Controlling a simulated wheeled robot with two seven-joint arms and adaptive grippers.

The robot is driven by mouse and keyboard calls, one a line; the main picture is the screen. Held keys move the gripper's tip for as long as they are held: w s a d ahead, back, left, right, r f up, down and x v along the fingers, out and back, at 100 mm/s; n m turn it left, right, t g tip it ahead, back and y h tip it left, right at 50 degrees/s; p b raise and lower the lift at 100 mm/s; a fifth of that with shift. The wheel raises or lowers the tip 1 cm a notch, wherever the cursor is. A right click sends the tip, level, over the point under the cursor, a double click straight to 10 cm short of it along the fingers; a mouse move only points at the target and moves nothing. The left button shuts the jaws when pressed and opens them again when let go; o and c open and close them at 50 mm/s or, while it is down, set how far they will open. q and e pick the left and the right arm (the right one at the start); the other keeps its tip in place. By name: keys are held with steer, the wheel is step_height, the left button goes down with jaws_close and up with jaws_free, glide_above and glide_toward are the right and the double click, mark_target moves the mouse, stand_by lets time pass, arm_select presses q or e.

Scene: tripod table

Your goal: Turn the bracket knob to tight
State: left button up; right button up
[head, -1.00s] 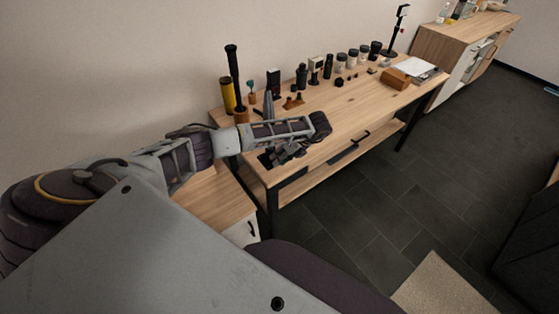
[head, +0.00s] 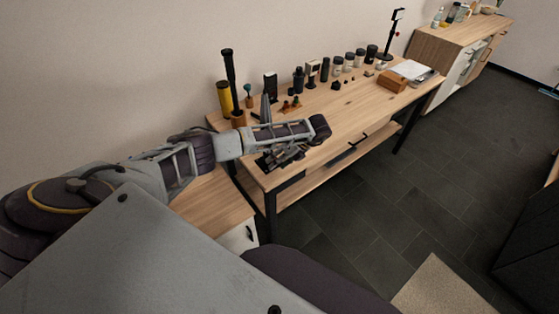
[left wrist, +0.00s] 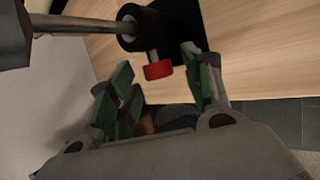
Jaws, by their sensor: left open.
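The red bracket knob (left wrist: 158,71) shows in the left wrist view, below a black cylindrical bracket part (left wrist: 142,28) with a metal rod (left wrist: 75,24) running left from it. My left gripper (left wrist: 160,80) is open, with its green-padded fingers on either side of the knob. The knob appears near the fingertips, and I cannot tell whether either finger touches it. In the head view my left gripper (head: 284,157) is low over the near end of the wooden table (head: 345,115). My forearm hides the knob there. My right gripper is out of view.
A tall black cylinder (head: 231,80) and a yellow cylinder (head: 224,97) stand behind my left arm. Several dark jars and small items line the table's back edge. The table's middle is mostly clear.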

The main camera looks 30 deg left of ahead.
arm_select(q)
steer(key=v, duration=1.2)
stand_by(0.7)
steer(key=shift+w, duration=0.1)
steer(key=shift+f, duration=0.1)
stand_by(0.4)
